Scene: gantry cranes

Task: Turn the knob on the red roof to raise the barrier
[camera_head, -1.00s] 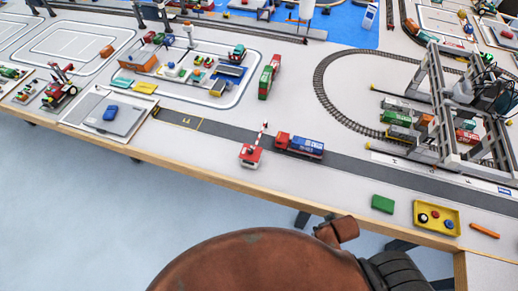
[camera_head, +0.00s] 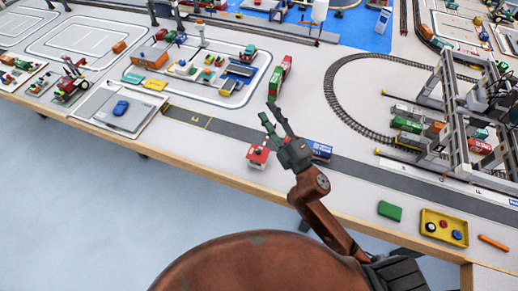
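The small red-roofed hut (camera_head: 258,155) stands at the front edge of the road, near the table's front edge. Its knob is too small to make out clearly. My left gripper is out of view.
A blue and red truck (camera_head: 320,150) is partly hidden behind my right gripper. A green and red vehicle (camera_head: 279,78) stands behind. The gantry crane (camera_head: 450,110) and track loop (camera_head: 328,90) are right. A green block (camera_head: 389,211) and yellow tray (camera_head: 443,239) lie at front right.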

